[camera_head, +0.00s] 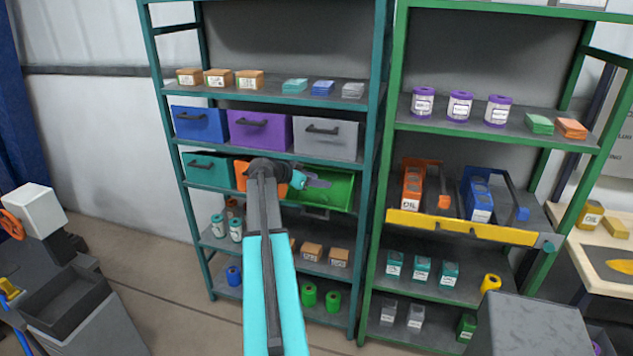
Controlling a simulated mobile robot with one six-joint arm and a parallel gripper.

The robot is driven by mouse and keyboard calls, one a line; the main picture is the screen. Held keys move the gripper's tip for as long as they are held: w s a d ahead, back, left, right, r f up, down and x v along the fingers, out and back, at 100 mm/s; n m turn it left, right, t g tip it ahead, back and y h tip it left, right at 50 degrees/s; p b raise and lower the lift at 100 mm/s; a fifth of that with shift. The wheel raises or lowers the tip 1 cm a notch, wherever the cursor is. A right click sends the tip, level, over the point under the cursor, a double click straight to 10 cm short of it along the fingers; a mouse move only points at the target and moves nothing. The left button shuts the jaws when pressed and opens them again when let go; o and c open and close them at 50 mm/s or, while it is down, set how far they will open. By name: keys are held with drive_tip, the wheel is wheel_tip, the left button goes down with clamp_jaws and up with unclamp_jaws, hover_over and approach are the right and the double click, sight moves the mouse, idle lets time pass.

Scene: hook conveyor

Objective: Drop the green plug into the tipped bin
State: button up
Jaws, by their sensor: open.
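The green bin (341,194) sits on the middle shelf of the teal rack and is tipped forward, so its open top and inside show. My gripper (322,182) is at the bin's mouth, in front of its upper left part. Its jaws are open, and no plug shows between them. I cannot make out a green plug in or at the bin; my arm and gripper cover part of the bin. Two small green cylinders (333,301) stand on the bottom shelf below; I cannot tell whether either is a plug.
An orange bin (241,173) and a teal bin (205,170) sit left of the green bin. Blue (200,124), purple (260,130) and grey bins (326,139) stand on the shelf above. The green rack's post (382,180) stands close on the right.

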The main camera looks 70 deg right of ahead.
drive_tip(key=shift+w+a, duration=0.1)
drive_tip(key=b+v, duration=0.4)
drive_tip(key=v, duration=0.9)
drive_tip(key=shift+a+r, duration=0.2)
drive_tip(key=shift+a, duration=0.05)
drive_tip(key=shift+w, duration=0.1)
idle(0.7)
